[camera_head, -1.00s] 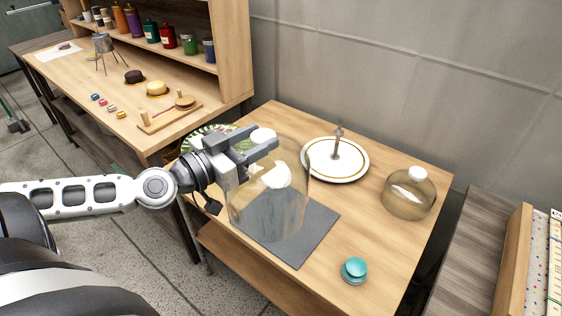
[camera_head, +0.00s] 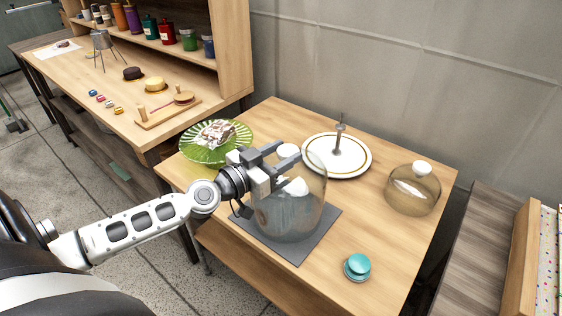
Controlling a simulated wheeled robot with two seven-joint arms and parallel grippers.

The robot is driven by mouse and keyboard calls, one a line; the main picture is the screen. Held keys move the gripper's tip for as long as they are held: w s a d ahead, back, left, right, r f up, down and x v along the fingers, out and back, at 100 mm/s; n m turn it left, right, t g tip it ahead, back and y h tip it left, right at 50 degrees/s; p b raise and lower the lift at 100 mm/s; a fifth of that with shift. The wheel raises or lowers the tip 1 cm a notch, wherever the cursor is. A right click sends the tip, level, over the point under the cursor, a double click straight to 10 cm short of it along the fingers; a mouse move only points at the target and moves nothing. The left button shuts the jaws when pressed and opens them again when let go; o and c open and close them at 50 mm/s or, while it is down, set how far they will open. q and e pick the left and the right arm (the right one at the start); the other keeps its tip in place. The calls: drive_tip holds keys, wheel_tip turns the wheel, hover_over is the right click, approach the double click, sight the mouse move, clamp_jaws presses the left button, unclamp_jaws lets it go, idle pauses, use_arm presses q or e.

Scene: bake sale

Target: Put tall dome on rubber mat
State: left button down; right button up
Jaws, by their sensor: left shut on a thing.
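The tall dome (camera_head: 292,215) is a clear glass cover with a white knob at its top. It is upright over the grey rubber mat (camera_head: 299,254), and its lower edge appears on the mat or just above it; I cannot tell which. My left gripper (camera_head: 290,163) is shut on the dome's knob at the top. The gripper hides part of the dome's upper left side. My right gripper is not in view.
A green plate (camera_head: 191,153) with a cake stands behind the gripper. A white plate with a central post (camera_head: 337,168) is behind the dome. A low amber dome (camera_head: 413,195) stands at right, and a turquoise-topped item (camera_head: 357,267) at front right. Bare table lies between them.

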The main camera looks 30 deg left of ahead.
use_arm(q)
drive_tip(key=shift+r, duration=0.1)
drive_tip(key=c, duration=0.7)
unclamp_jaws()
drive_tip(key=shift+f, duration=0.2)
drive_tip(key=shift+c, duration=0.2)
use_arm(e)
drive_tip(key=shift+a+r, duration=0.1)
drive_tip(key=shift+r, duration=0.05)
use_arm(q)
drive_tip(key=shift+r+p, duration=0.3)
drive_tip(key=b+v, duration=0.5)
drive_tip(key=v, duration=0.7)
drive_tip(key=shift+f, duration=0.15)
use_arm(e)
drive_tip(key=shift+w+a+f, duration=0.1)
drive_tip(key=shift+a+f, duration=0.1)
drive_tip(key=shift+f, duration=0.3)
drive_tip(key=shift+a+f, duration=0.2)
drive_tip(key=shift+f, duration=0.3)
